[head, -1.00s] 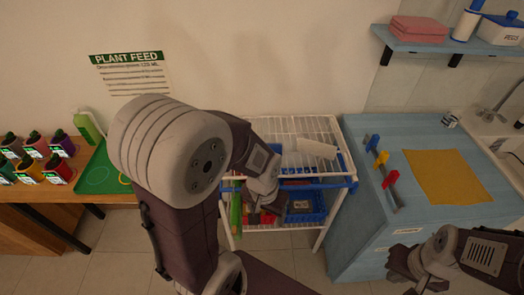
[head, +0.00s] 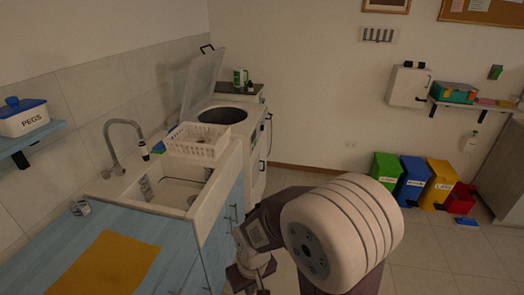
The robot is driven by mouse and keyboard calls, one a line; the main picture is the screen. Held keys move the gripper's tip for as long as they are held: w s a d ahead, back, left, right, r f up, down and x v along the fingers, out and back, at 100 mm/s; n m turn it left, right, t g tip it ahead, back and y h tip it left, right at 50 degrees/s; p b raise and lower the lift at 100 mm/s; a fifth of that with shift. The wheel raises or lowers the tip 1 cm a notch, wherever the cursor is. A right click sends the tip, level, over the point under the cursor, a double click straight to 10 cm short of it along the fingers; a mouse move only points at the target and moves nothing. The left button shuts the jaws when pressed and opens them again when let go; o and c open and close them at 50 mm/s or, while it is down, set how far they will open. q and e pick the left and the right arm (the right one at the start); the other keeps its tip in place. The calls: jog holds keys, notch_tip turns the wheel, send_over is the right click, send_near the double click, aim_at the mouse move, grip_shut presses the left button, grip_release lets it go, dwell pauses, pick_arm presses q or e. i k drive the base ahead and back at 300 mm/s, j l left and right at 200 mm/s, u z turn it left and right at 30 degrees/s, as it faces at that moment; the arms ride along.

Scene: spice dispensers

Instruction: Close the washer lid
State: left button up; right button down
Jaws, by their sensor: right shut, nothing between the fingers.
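The washer (head: 257,152) is a white top-loader beyond the sink, against the left wall. Its pale, see-through lid (head: 203,82) stands raised, leaning back toward the wall, with a dark handle at its top edge. The dark round drum opening (head: 222,115) is exposed. My right gripper (head: 252,282) is low at the bottom centre, in front of the blue cabinet, well short of the washer and apart from the lid. It is shut and empty; its fingertips are partly cut off or dark. My left gripper is out of view.
A white basket (head: 198,144) sits over the sink (head: 170,192), between counter and washer. A tall faucet (head: 112,145) rises behind the sink. A yellow cloth (head: 108,265) lies on the blue counter. Coloured bins (head: 412,180) stand at the right. The floor (head: 310,178) before the washer is clear.

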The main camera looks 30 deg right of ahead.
aim_at(217, 55)
jog(key=i+l+z, duration=0.25)
jog(key=i+l, duration=0.25)
jog(key=l, duration=0.3)
jog(key=i+l+z, duration=0.25)
jog(key=i+l, duration=0.35)
jog(key=l, duration=0.1)
